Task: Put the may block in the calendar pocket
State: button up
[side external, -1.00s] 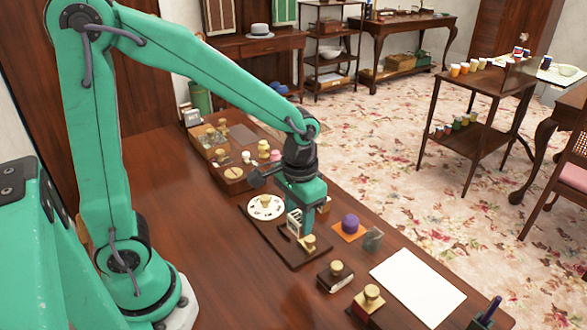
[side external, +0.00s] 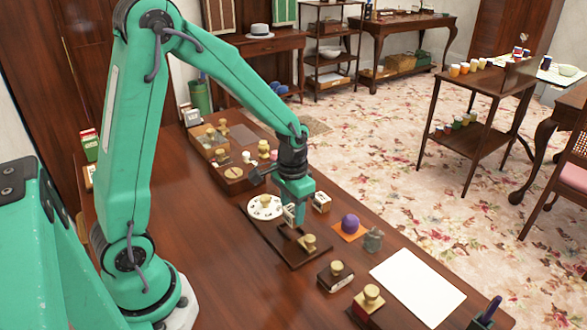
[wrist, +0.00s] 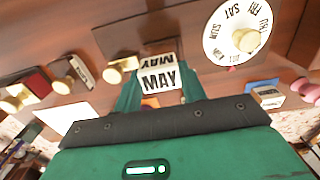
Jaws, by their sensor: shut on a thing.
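The may block (wrist: 160,78), white with MAY in black letters, is gripped between the green fingers of my gripper (wrist: 160,95). In the side view the block (side external: 289,213) shows pale below my gripper (side external: 292,205), over the dark wooden calendar board (side external: 300,260). The board carries a round white weekday dial (side external: 265,208) with a brass knob; the dial also shows in the wrist view (wrist: 222,48). The board (wrist: 120,38) lies beyond the block there. A brass knob (side external: 309,241) stands at the board's near end. I cannot make out the pocket's opening clearly.
Another white lettered block (side external: 321,203) stands right of my gripper. A purple ball (side external: 350,224) on an orange sheet, a glass piece (side external: 373,240), brass-topped stamps (side external: 336,276) and white paper (side external: 418,286) lie along the right. A wooden tray (side external: 233,173) stands behind. The table's left middle is clear.

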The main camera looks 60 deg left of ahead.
aim_at(292, 210)
jog(key=shift+f, duration=1.7)
jog(key=shift+f, duration=0.15)
jog(key=o, duration=1)
notch_tip(292, 210, up, 12)
jog(key=shift+f, duration=0.1)
jog(key=shift+r, duration=0.25)
